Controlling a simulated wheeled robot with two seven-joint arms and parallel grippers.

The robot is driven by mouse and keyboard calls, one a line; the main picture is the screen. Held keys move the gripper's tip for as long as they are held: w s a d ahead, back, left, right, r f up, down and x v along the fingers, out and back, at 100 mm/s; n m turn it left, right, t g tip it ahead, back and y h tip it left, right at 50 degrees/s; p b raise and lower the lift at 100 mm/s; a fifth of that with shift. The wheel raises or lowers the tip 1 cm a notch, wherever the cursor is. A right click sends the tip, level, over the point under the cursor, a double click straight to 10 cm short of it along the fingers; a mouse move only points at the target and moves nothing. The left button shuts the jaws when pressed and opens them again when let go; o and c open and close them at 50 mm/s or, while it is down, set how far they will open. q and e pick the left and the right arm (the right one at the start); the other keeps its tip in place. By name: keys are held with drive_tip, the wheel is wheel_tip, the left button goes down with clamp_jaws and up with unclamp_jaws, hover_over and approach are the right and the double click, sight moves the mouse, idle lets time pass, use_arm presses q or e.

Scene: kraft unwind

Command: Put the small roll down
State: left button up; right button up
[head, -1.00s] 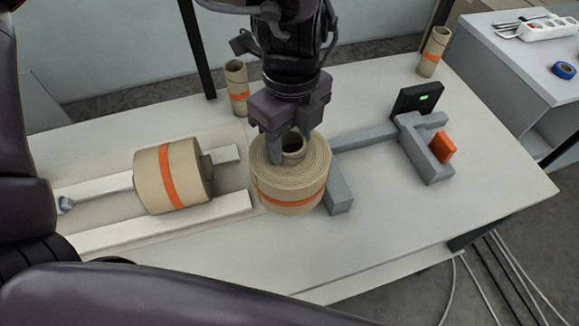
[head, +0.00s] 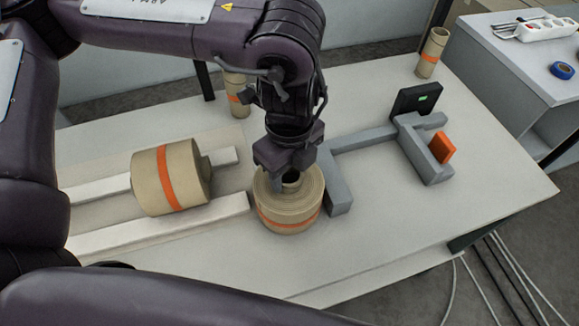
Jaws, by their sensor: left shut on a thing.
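The small roll (head: 289,208), tan kraft paper with an orange band, stands upright with its core facing up, at the centre of the white table (head: 400,230). It looks to be at table height, but I cannot tell whether its base bears fully on the table. My left gripper (head: 290,176) points down at the top of the roll and is shut on it at the core. The fingertips are partly hidden. My right gripper is not in view.
Another banded roll (head: 170,177) lies on its side over pale rails (head: 160,231) to the left. A grey bracket (head: 340,185) stands close to the small roll's right. Upright tubes (head: 236,95) (head: 432,53) stand at the back. The table's front right is clear.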

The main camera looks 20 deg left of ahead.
use_arm(q)
drive_tip(key=shift+f, duration=0.1)
drive_tip(key=o, duration=1.1)
